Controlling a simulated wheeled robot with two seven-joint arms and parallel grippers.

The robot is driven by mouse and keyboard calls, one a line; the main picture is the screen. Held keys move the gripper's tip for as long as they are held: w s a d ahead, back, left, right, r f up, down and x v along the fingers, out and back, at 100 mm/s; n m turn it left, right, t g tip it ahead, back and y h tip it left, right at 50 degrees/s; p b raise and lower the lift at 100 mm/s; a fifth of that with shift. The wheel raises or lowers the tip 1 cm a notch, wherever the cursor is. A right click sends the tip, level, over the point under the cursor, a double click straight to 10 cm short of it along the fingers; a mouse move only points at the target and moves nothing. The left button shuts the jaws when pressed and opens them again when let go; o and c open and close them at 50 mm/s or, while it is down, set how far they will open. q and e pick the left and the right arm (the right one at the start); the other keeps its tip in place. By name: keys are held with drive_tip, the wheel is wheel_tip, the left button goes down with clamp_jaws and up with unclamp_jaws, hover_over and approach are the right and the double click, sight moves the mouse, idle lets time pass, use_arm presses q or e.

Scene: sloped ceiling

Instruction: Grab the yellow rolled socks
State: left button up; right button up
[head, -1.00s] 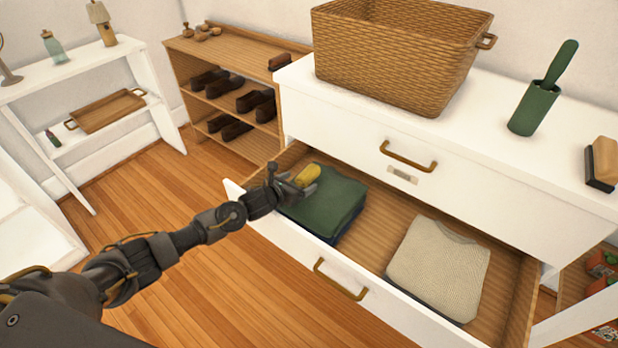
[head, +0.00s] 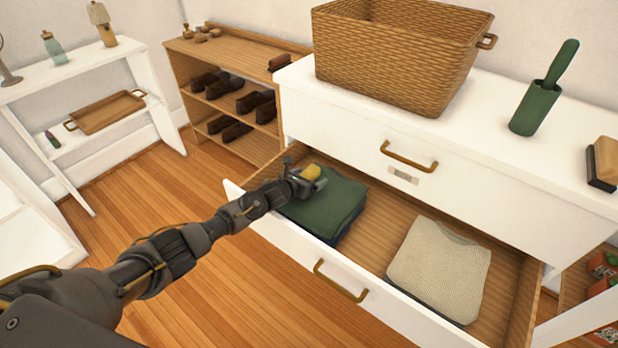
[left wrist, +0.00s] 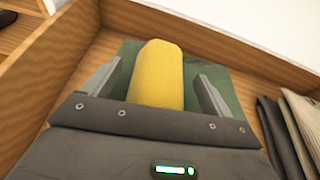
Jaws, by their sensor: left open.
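The yellow rolled socks (head: 312,171) lie on a folded green garment (head: 338,203) at the left end of the open drawer. My left gripper (head: 308,176) is over that garment, at the socks. In the left wrist view the yellow socks (left wrist: 157,75) lie between the two fingers of the open left gripper (left wrist: 152,88). A gap shows between each finger and the roll. The near end of the roll is hidden behind the gripper's body. My right gripper is not in view.
A folded beige sweater (head: 440,262) lies in the drawer (head: 385,225) to the right, with bare wood between the piles. The drawer's left wall (left wrist: 45,70) is close to the gripper. A wicker basket (head: 400,55) stands on the white dresser top (head: 470,130).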

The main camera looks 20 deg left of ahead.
sight(312, 168)
use_arm(q)
drive_tip(key=c, duration=1.1)
drive_tip(key=shift+r, duration=0.1)
